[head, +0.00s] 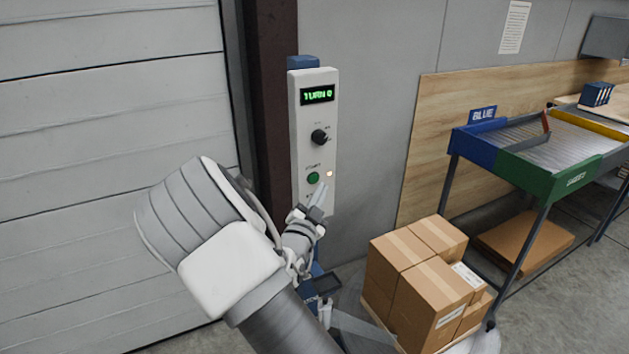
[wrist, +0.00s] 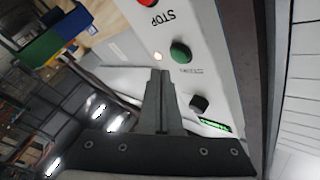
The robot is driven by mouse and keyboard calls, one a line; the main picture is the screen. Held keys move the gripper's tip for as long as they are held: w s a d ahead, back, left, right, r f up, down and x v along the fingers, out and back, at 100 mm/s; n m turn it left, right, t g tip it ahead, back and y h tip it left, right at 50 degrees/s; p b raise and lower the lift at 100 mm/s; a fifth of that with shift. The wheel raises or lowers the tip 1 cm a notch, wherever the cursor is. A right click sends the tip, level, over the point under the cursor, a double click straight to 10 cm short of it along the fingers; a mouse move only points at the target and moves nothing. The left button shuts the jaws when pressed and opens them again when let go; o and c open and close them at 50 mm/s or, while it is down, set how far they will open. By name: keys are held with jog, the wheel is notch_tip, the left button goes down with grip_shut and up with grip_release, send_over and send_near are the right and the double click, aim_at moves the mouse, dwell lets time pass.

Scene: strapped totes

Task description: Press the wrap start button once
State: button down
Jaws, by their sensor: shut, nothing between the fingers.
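The wrap control panel (head: 315,120) is a tall pale box on a blue post with a green-lettered display (head: 317,95) and a black knob (head: 319,136). The green start button (head: 313,178) sits low on it, with a small lit lamp (head: 329,174) beside it. In the wrist view the green button (wrist: 180,52) is just beyond and right of my fingertips, with the red stop button (wrist: 147,2) at the top edge. My gripper (head: 320,188) is shut and empty, in front of the panel, just below and right of the green button. I cannot tell whether the fingertips touch the panel.
Stacked cartons (head: 430,280) stand on a pallet to the right of the post. A roller table with blue and green ends (head: 545,160) stands farther right. A ribbed white door (head: 100,120) and a dark column (head: 272,110) are on the left.

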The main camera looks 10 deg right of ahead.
jog(key=s, duration=0.2)
jog(key=s+d, duration=0.1)
jog(key=shift+s+b, duration=0.35)
jog(key=shift+d, duration=0.1)
dwell(0.3)
